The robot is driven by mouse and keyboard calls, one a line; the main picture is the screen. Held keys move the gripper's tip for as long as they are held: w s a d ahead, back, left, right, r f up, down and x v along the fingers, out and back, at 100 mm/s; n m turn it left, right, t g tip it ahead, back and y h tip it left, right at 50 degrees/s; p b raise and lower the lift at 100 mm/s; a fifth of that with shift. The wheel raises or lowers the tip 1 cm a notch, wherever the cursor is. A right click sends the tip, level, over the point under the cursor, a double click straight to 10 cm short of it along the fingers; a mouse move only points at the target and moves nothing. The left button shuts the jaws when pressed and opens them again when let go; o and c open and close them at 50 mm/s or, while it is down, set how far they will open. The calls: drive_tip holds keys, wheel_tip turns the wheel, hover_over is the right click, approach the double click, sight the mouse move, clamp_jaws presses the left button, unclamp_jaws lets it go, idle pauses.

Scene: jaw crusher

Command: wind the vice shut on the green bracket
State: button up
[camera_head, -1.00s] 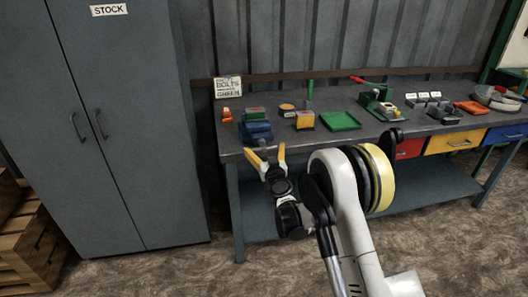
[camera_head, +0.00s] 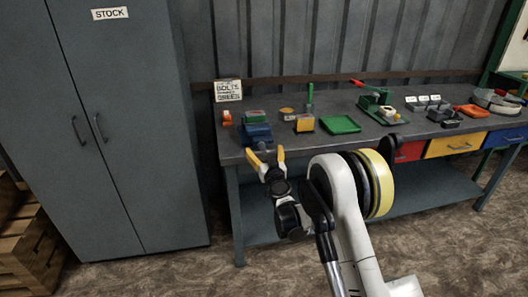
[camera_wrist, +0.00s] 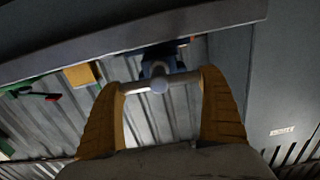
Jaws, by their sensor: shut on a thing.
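The blue vice (camera_head: 257,133) stands at the bench's front left edge. The green bracket (camera_head: 255,116) sits at its top; how tightly the jaws meet it is too small to tell. My gripper (camera_head: 266,155) is just in front of the vice, below the bench edge. In the wrist view, the vice (camera_wrist: 158,60) shows beyond the fingers, partly hidden by the bench edge. My gripper (camera_wrist: 161,83) is shut on the grey vice handle (camera_wrist: 184,80), a bar with a round hub in the middle. The yellow fingertips press on its two ends. The bracket is hidden in the wrist view.
The grey STOCK cabinet (camera_head: 100,120) stands left of the bench. The floor in front is clear.

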drive_tip(key=m, duration=0.5)
drive_tip(key=shift+d+f, duration=0.1)
drive_tip(key=shift+d, duration=0.05)
drive_tip(key=m, duration=0.4)
drive_tip(key=shift+d+m, duration=0.1)
drive_tip(key=shift+m, duration=0.3)
drive_tip(key=shift+c, duration=0.2)
drive_tip(key=m, duration=0.5)
drive_tip(key=shift+f, duration=0.15)
drive_tip(key=shift+o, duration=0.2)
drive_tip(key=shift+f+m, duration=0.15)
drive_tip(key=shift+m, duration=2.15)
drive_tip(key=o, duration=0.9)
drive_tip(key=shift+d, duration=0.1)
